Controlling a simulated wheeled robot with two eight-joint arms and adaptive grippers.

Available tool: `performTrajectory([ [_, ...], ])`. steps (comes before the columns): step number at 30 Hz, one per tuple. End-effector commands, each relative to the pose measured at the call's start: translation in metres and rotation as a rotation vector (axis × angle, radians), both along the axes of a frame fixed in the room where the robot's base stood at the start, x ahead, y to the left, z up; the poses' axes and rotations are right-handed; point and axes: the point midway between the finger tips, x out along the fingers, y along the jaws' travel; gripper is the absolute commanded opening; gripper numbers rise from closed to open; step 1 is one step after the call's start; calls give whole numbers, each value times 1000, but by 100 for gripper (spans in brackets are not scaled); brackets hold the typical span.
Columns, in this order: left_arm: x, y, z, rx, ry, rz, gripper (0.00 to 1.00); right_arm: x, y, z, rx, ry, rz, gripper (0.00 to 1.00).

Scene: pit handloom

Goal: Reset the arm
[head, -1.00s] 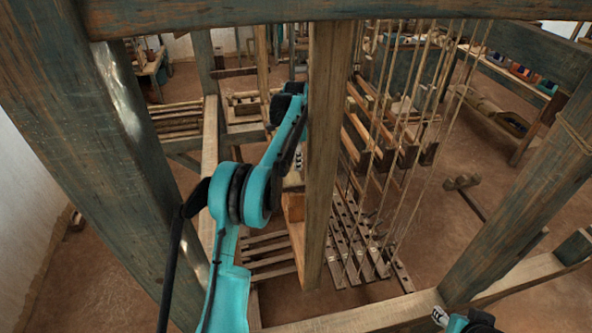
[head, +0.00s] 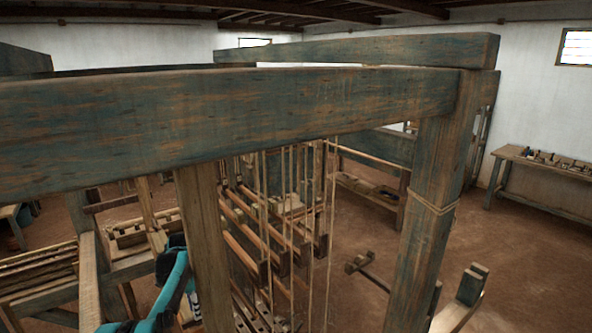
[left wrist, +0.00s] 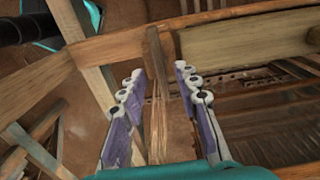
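My left arm (head: 165,295) comes in at the lower left of the head view, inside the loom frame. Its left gripper (head: 193,302) shows only as a small piece beside the upright wooden post (head: 207,240), mostly hidden. In the left wrist view the left gripper (left wrist: 158,82) is open, its two purple-and-white fingers spread apart. A narrow wooden bar (left wrist: 158,55) and pale strands show between the fingers, but I cannot tell how far beyond them they lie. My right gripper is not in view.
A thick loom beam (head: 230,115) crosses the head view in front. A corner post (head: 425,230) stands at the right. Open floor (head: 540,260) lies at the right, with a bench (head: 550,170) by the wall.

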Motion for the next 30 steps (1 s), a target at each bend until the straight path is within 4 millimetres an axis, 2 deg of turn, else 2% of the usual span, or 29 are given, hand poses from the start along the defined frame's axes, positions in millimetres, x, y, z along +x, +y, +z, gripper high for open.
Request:
performTrajectory([
  [5,0,0,-38,0,0,-1,32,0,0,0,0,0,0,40],
  [6,0,0,-32,0,0,-52,32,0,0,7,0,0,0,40],
  [9,0,0,-31,0,0,-148,32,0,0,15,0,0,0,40],
  [15,0,0,-32,0,0,-263,32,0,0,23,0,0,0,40],
  [30,0,0,-34,0,0,-272,32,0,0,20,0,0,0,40],
])
